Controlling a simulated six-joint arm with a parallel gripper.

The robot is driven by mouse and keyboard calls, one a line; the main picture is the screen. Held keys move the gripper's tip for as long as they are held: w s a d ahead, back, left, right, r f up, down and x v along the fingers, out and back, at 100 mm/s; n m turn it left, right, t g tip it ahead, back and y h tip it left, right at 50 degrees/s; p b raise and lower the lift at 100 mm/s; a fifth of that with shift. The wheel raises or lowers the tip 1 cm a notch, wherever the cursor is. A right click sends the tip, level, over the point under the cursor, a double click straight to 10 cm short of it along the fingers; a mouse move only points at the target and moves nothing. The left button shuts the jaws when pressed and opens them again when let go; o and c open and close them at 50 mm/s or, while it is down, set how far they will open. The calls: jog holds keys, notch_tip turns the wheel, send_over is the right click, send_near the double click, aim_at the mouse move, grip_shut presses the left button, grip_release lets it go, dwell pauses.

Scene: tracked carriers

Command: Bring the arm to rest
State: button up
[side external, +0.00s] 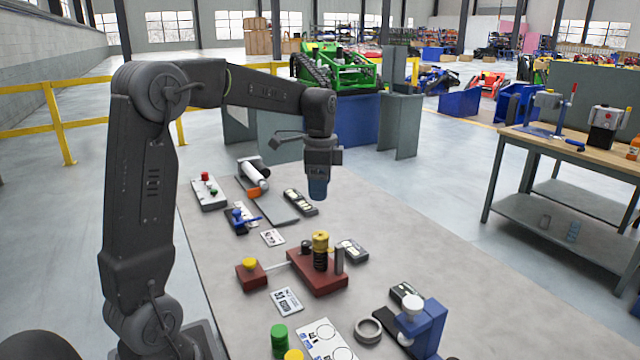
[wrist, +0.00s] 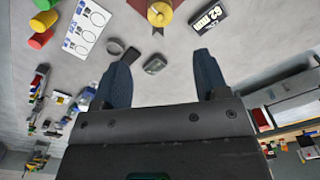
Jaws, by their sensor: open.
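My gripper (side external: 318,190) hangs pointing down over the grey table (side external: 225,300), well above its surface and apart from everything on it. In the wrist view my gripper (wrist: 161,66) has its two dark blue fingers spread wide, with nothing held between them. A small dark grey piece (wrist: 155,65) shows in the gap between the fingers, but it lies below on the table. The red block (side external: 318,276) with a yellow-topped post (side external: 320,243) stands on the table below and in front of my gripper.
A smaller red block with a yellow knob (side external: 250,270), a blue fixture (side external: 426,328), a grey ring (side external: 368,329), a green cylinder (side external: 279,340) and a white sheet with circles (side external: 328,342) occupy the near table. A wooden workbench (side external: 560,150) stands at right. The air around my gripper is clear.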

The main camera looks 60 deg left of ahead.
jog(key=shift+d, duration=0.1)
jog(key=s+d+n+t, duration=0.5)
jog(key=s+d+n, duration=0.2)
jog(key=s+d, duration=1)
jog(key=shift+s+d+t, duration=0.3)
jog(key=shift+d, duration=0.6)
